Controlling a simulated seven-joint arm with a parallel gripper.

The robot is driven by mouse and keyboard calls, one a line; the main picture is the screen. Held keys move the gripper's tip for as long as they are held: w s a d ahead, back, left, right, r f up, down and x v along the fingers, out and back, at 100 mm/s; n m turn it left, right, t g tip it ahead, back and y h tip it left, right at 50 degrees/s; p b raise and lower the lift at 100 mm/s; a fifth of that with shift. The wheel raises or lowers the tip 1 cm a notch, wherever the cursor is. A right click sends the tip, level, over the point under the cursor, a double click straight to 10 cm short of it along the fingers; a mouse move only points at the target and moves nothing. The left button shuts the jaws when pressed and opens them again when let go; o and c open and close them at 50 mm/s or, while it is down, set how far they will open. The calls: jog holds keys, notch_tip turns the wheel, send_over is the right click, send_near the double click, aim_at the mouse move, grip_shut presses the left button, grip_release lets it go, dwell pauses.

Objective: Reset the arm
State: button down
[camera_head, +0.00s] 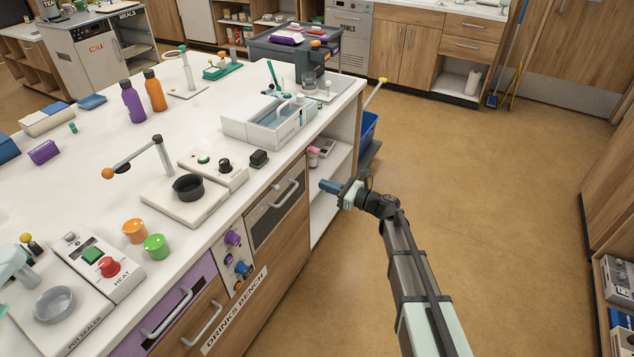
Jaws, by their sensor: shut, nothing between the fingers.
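My gripper (329,186) is at the end of my arm, in front of the bench's right side, near the open shelves. Its fingers look closed and point left toward the bench front. I see nothing held in it. The arm reaches in from the lower right over the open floor. A pink-capped item (313,151) sits on the upper shelf just behind and above the gripper. I cannot tell how far apart the gripper and the shelf edge are.
The white-topped drinks bench (105,190) fills the left, with drawer handles (287,194) sticking out. A grey divided tray (250,131) stands near its right edge. A blue bin (366,129) stands beyond the shelves. The brown floor (490,190) on the right is clear.

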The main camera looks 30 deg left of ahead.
jog(key=shift+d, duration=0.4)
jog(key=s+d+f+n+g+h, duration=0.1)
jog(key=s+d+f+n+h, duration=0.65)
jog(key=d+f+n, duration=0.35)
jog(key=s+d+f+n+g+h, duration=0.1)
jog(key=s+d+f+n+h, duration=0.5)
jog(key=s+d+f+n, duration=0.45)
jog(key=s+d+f+g+h, duration=0.15)
jog(key=s+d+f, duration=0.3)
jog(key=d, duration=0.45)
jog(key=s+d+f+h, duration=0.35)
jog(key=d+f, duration=0.25)
jog(key=d, duration=0.3)
jog(key=s+d+f+m+g, duration=0.1)
jog(key=s+d+f, duration=0.1)
jog(key=s+d, duration=0.4)
jog(key=s+d+f+m+g, duration=0.2)
jog(key=s+d, duration=0.4)
jog(key=s, duration=0.5)
jog(key=shift+s+d+f, duration=0.4)
jog(key=shift+f, duration=0.4)
